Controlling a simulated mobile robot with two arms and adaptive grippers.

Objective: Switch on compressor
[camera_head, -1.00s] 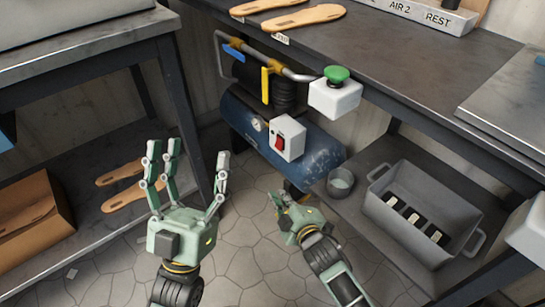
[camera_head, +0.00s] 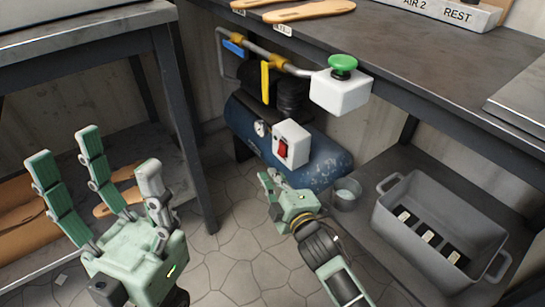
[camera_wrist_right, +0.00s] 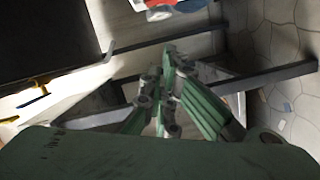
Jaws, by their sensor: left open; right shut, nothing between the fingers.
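The blue compressor (camera_head: 325,168) stands on the floor under the bench. A white switch box with a red rocker switch (camera_head: 283,149) is on its front. My right gripper (camera_head: 268,181) is shut and empty, just below and in front of the switch box, apart from it as far as I can tell. In the right wrist view its fingers (camera_wrist_right: 170,75) are closed together, with a blurred red and blue part (camera_wrist_right: 170,8) at the top edge. My left gripper (camera_head: 112,185) is open and empty at the lower left, fingers up.
A white box with a green button (camera_head: 343,66) hangs at the bench edge above the compressor. A grey bin (camera_head: 400,230) and a small metal cup (camera_head: 347,194) sit on the lower right shelf. A table leg (camera_head: 185,130) stands between my grippers.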

